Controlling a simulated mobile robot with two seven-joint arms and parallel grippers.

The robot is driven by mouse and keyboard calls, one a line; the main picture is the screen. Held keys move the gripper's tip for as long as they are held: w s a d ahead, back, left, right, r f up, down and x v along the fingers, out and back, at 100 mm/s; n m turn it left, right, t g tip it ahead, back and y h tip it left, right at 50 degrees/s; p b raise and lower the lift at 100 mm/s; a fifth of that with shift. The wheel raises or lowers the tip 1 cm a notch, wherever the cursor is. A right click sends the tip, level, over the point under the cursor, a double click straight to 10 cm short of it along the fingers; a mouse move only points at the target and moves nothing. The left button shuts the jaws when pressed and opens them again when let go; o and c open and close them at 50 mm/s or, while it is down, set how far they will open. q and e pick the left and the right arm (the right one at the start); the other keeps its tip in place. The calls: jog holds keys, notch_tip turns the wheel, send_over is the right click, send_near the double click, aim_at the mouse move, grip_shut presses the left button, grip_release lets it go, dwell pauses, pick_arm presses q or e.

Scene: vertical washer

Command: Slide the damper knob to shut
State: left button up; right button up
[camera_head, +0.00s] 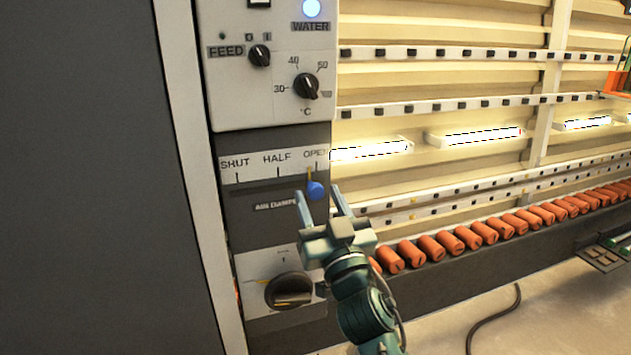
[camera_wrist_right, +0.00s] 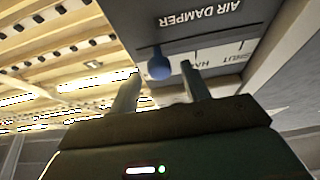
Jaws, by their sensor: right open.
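The blue damper knob (camera_head: 315,190) sits at the right end of the damper scale (camera_head: 275,162), under the OPEN mark. SHUT is at the left end of the scale and HALF is in the middle. My right gripper (camera_head: 319,196) is open, with one finger on each side of the knob as seen from the head. In the right wrist view the blue knob (camera_wrist_right: 159,68) shows between the tips of my right gripper (camera_wrist_right: 161,74). I cannot tell whether either finger touches it. My left gripper is not in view.
Above the damper panel are a FEED switch (camera_head: 260,55) and a temperature dial (camera_head: 306,86). A black dial (camera_head: 289,290) is below, near my right wrist. A row of orange rollers (camera_head: 471,237) runs to the right. A dark panel (camera_head: 90,180) stands at the left.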

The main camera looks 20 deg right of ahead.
jog(key=shift+x, duration=1.45)
jog(key=shift+c, duration=0.2)
grip_shut()
